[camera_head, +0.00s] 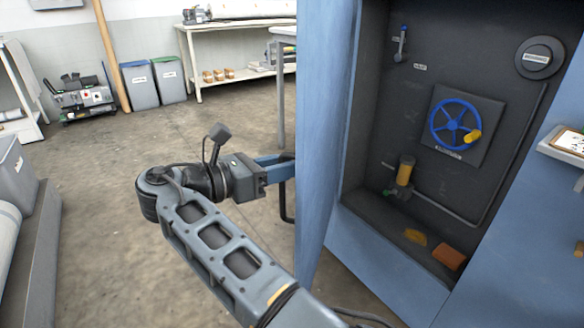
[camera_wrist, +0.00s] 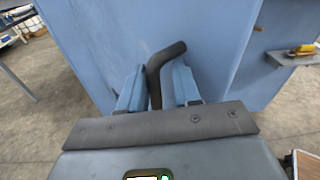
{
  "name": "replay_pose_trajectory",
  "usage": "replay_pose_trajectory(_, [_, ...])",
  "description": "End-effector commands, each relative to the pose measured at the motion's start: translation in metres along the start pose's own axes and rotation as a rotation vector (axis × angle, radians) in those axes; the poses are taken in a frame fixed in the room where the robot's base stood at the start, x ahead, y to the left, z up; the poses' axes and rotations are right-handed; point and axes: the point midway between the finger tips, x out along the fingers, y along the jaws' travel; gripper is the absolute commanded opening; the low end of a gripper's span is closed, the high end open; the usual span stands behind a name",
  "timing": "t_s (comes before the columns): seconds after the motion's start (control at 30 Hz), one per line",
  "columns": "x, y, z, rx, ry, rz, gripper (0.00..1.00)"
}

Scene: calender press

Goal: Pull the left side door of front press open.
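The left side door (camera_head: 322,110) of the blue press stands swung open, seen nearly edge-on in the head view, with the dark interior (camera_head: 410,90) exposed to its right. In the wrist view the door's blue outer face (camera_wrist: 110,40) fills the middle, with a bent black handle (camera_wrist: 166,58) on it. My gripper (camera_wrist: 158,75) has its two blue fingers on either side of the handle, with gaps showing, so it looks open. In the head view my gripper (camera_head: 274,168) reaches toward the door's outer side; its fingertips and the handle are hidden behind the door.
Inside the press are a blue handwheel (camera_head: 455,124), a yellow-topped valve (camera_head: 405,172) and an orange block (camera_head: 449,257). A small shelf (camera_head: 562,145) juts out at the right. A grey bench (camera_head: 30,240) stands at left. Concrete floor (camera_head: 110,200) between is clear.

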Motion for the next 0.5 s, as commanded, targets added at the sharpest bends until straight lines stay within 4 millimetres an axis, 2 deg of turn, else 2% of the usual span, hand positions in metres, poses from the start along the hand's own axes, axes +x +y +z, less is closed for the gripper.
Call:
replay_pose_trajectory(0.03, [-0.007,0.003,0.007,0.011,-0.01,0.005,0.35])
replay_pose_trajectory(0.5, [-0.032,0.018,0.004,0.009,-0.009,0.003,0.35])
